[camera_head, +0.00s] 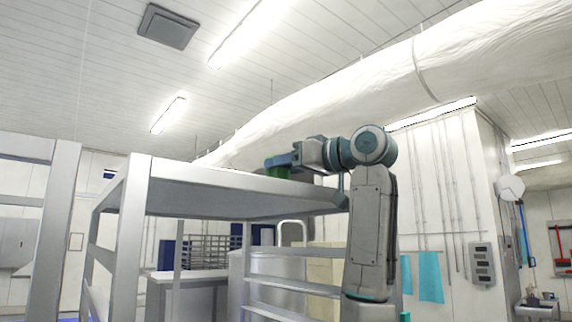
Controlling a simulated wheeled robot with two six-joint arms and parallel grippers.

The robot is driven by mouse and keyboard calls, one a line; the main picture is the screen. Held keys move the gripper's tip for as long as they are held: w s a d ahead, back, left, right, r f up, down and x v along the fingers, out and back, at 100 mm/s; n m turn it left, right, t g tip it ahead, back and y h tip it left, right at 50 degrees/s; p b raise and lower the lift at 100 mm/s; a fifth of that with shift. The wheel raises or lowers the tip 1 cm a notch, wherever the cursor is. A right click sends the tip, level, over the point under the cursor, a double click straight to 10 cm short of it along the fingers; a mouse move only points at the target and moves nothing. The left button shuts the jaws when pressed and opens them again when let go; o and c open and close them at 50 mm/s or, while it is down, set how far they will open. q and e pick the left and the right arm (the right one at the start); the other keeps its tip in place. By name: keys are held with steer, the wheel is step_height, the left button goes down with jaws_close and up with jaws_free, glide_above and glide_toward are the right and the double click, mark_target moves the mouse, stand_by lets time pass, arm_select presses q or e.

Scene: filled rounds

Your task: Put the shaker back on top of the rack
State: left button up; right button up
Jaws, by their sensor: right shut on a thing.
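The rack (205,177) is a tall grey metal frame with a flat top, seen from below its top level. My right arm rises in front of the rack's right end, and its right gripper (293,159) points left just above the top's edge. The gripper is shut on the shaker (275,162), a small green and blue thing at the rack's top. The gripper hides part of the shaker, and the rim hides its lower part. I cannot tell whether it touches the top. My left gripper is not in view.
Another grey metal frame (57,220) stands at the left. A large white duct (340,95) runs overhead behind my arm. Below the rack's top are a light steel tank (270,275) and a ladder-like metal frame (305,286). Teal cloths (430,277) hang at the right.

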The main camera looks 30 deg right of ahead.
steer(key=shift+s+a+f, duration=0.1)
steer(key=shift+f, duration=0.05)
steer(key=o, duration=1)
steer(key=shift+f, duration=0.1)
steer(key=shift+r, duration=0.25)
steer(key=shift+s+f, duration=0.15)
steer(key=shift+s, duration=0.1)
steer(key=shift+b+v, duration=2.4)
steer(key=shift+v, duration=3.35)
steer(key=shift+w, duration=0.1)
